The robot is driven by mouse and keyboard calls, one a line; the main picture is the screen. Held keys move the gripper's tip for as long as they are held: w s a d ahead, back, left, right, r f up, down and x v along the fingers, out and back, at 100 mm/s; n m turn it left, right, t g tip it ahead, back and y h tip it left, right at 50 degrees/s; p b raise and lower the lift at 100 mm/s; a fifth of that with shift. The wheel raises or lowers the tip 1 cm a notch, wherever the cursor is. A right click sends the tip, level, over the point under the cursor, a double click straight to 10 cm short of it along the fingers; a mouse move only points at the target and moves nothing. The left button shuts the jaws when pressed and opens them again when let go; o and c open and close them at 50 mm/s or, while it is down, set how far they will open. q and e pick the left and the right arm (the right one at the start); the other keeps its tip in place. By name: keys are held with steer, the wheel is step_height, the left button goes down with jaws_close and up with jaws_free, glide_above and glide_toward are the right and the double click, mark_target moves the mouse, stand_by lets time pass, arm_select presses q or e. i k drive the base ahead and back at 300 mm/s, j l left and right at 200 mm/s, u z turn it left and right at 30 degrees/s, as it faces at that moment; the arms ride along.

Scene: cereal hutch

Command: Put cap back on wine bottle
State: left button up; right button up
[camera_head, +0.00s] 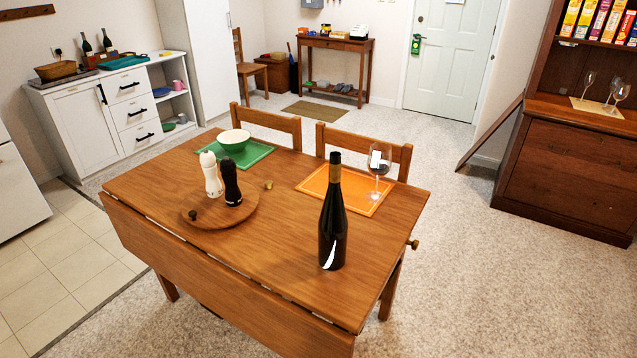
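A dark wine bottle (333,225) stands upright on the wooden table, near its front right. Its neck is brownish and its top end is dark; I cannot tell whether the mouth is open. A small dark round piece (193,214) lies on the round wooden board (220,220), left of the shakers. A small gold-brown piece (268,185) sits at the board's right edge. I cannot tell which of these, if either, is the cap. Neither of my grippers is in view.
White (210,173) and black (232,184) shakers stand on the board. A wine glass (380,160) stands on an orange mat (312,183), behind the bottle. A bowl (234,139) sits on a green mat (262,150). Table space around the bottle is clear. Chairs (392,150) stand behind.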

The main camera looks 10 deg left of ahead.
mark_target(333, 222)
steer(key=i+j+z, duration=0.1)
steer(key=j+z, duration=1.2)
steer(key=j, duration=0.45)
steer(key=k+j+z, duration=0.15)
steer(key=j, duration=0.25)
steer(key=k+j, duration=0.1)
steer(key=j, duration=0.35)
steer(key=j+z, duration=0.1)
steer(key=j, duration=0.3)
steer(key=k+j+z, duration=0.1)
steer(key=j, duration=0.35)
steer(key=k+j, duration=0.2)
steer(key=j, duration=0.2)
steer(key=k+j+z, duration=0.15)
steer(key=j, duration=0.25)
steer(key=k+j, duration=0.1)
steer(key=j, duration=0.3)
steer(key=k+j, duration=0.1)
steer(key=j, duration=0.3)
